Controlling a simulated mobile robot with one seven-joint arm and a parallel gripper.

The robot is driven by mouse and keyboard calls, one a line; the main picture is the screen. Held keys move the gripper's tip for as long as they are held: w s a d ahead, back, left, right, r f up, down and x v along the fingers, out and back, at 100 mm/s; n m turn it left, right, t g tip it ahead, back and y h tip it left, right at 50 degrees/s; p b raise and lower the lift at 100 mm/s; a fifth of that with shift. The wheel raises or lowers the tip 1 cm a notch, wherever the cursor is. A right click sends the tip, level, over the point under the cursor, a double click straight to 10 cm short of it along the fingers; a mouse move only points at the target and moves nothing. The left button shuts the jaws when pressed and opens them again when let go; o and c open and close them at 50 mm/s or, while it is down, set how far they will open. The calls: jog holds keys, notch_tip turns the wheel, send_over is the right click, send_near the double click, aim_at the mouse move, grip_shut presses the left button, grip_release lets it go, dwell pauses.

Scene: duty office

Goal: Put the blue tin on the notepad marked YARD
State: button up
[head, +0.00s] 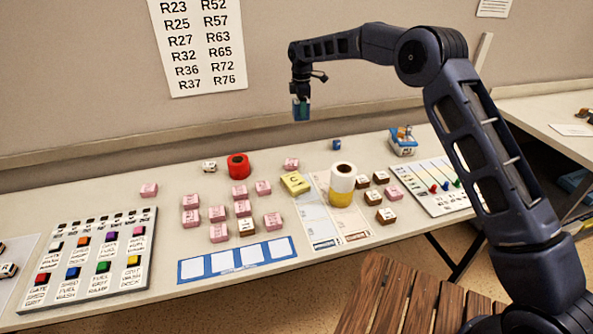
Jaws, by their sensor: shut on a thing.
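My gripper (301,95) is raised above the back of the table and is shut on a small blue-green thing (301,112). I cannot tell for sure from this view whether it is the blue tin. It hangs clear of the table, in front of the wall. No word YARD is legible. Two pale paper strips (318,222) lie side by side mid-table, with small labels at their near ends that are too small to read. A yellow and white roll (342,184) stands on the right strip.
A small blue cube (336,144) and a blue-and-white box (403,141) sit at the back. A red roll (238,166), a yellow block (295,183) and several pink blocks (242,208) crowd the middle. A blue-framed card (238,260) and a labelled board (95,255) lie in front.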

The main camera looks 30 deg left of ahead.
notch_tip(320, 180, up, 2)
jog(key=n, duration=0.1)
send_over(295, 180)
notch_tip(295, 180, down, 20)
jog(key=shift+s+d, duration=0.1)
dwell(0.3)
jog(key=o, duration=1.1)
jog(key=shift+f, duration=0.15)
jog(key=shift+c, duration=0.2)
notch_tip(295, 180, up, 12)
jog(key=shift+r, duration=0.2)
